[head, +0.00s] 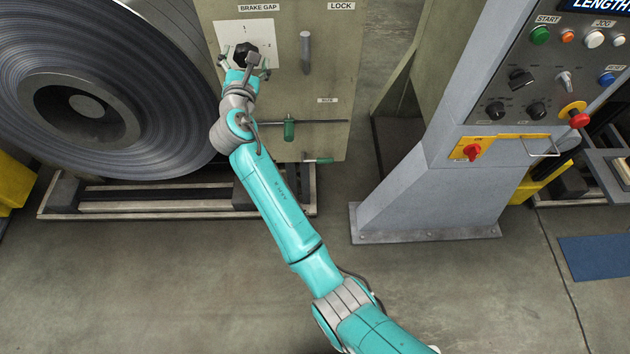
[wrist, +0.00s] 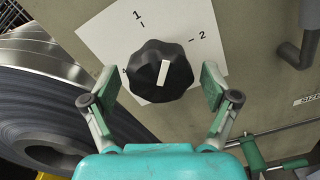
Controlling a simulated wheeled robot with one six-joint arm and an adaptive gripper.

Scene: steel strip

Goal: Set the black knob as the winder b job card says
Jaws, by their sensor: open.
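The black knob (head: 245,50) is on a white numbered plate (head: 228,32) under the BRAKE GAP label. In the wrist view the knob (wrist: 150,84) is lobed, with a white bar across its face running nearly up and down, its lower end leaning slightly left. On the plate, 1 is at the upper left and 2 at the right. A mark at the left is partly covered, and anything below the knob is hidden. My gripper (wrist: 161,78) is open, one finger on each side of the knob, with no clear contact. I cannot make out a job card.
A large steel coil (head: 120,60) stands close to the left of my gripper. A grey handle (head: 305,52) under LOCK and a green-handled bar (head: 289,130) are on the same panel. A grey control console (head: 450,150) stands at the right. Open floor lies in front.

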